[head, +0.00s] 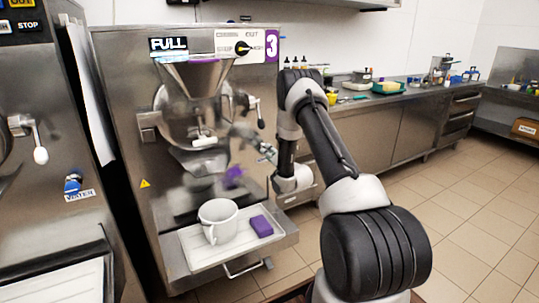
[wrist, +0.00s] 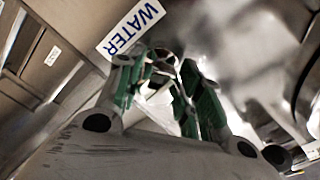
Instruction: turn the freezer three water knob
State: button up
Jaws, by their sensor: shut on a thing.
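Freezer three (head: 120,120) stands in the middle of the head view, with a purple 3 label at its top right. My gripper (head: 250,143) reaches to the right part of its front from the right. In the wrist view, the WATER label (wrist: 132,27) sits beside the fingertips. My gripper (wrist: 162,72) has its green-padded fingers around a small round metallic thing, the water knob (wrist: 163,57), and is shut on it. The knob is mostly hidden by the fingers, and its turn angle cannot be told. In the head view I cannot make out this knob.
A white mug (head: 217,222) and a purple sponge (head: 261,226) stand on the freezer's front tray (head: 195,255), below my gripper. A lever handle (head: 257,112) is just above it. Another freezer with a blue water knob (head: 72,183) stands at left. Tiled floor is free at right.

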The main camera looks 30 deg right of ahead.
jog(key=shift+m, duration=0.7)
jog(key=o, duration=1)
jog(key=shift+o, duration=0.2)
jog(key=shift+s, duration=0.1)
jog(key=s, duration=1.1)
jog(key=shift+s+d, duration=0.25)
jog(key=shift+s, duration=0.15)
jog(key=shift+f, duration=0.1)
